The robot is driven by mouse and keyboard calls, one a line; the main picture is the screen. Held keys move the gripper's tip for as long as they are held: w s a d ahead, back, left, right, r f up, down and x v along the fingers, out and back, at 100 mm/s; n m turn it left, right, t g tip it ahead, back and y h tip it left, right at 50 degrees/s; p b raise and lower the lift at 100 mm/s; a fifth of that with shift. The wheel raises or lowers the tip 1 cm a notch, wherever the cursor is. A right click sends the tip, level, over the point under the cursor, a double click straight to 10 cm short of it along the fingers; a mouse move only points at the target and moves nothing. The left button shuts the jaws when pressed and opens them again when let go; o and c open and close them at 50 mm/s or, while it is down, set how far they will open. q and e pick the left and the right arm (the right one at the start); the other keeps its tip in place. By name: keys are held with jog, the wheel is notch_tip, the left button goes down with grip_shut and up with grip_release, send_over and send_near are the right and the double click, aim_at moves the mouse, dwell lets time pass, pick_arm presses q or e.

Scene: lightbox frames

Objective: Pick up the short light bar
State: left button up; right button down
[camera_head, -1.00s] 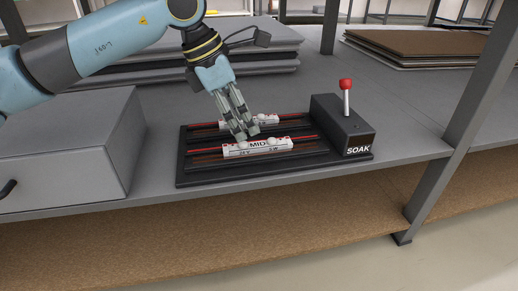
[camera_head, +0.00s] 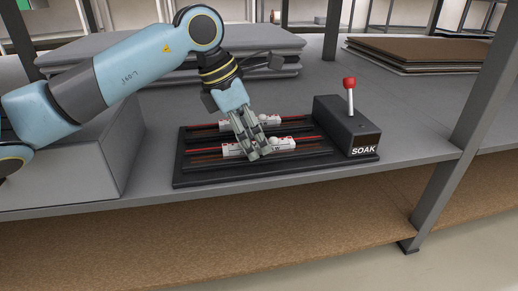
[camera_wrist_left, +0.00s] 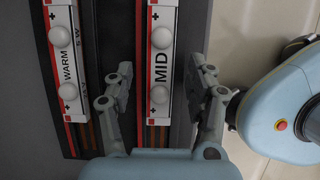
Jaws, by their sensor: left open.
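Two white light bars with round white knobs lie on a black rack (camera_head: 190,180) with red-striped rails. The front bar (camera_head: 232,151) reads MID in the left wrist view (camera_wrist_left: 161,40). The rear bar (camera_head: 228,125) reads WARM there (camera_wrist_left: 67,45). I cannot tell for sure which is the short one. My left gripper (camera_head: 256,155) is open and points down at the front bar, hiding part of it. In the left wrist view its fingers (camera_wrist_left: 165,72) stand apart on either side of the MID bar. Contact is not clear. My right gripper is not in view.
A dark box (camera_head: 345,130) marked SOAK with a red-knobbed lever (camera_head: 349,90) stands at the rack's right end. A grey box (camera_head: 75,165) is at left. Flat stacked panels (camera_head: 425,50) lie at the back right. A shelf post (camera_head: 470,125) rises at right.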

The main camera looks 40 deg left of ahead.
pick_arm(q)
jog(key=shift+c, duration=0.2)
grip_shut()
jog(key=shift+r, duration=0.1)
dwell(0.4)
